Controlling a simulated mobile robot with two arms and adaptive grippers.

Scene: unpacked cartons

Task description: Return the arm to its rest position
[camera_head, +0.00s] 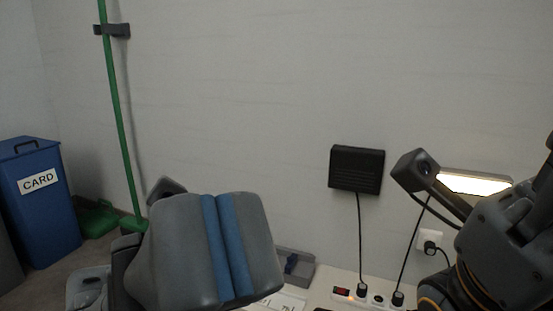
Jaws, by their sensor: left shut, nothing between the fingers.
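My left gripper (224,250) is large and close at the lower left of the middle. Its two grey fingers are shut, with their blue pads side by side and no object between them. It is raised in front of the wall and hides part of the table behind it. Dark arm links with an orange ring, probably my right arm, fill the right edge. My right gripper cannot be made out.
A blue bin (40,215) labelled CARD and a green pole (119,120) stand at left. A table carries a grey tray (305,275) and a power strip (343,297) with plugs. A black box (357,169) and a lit lamp (474,184) are behind.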

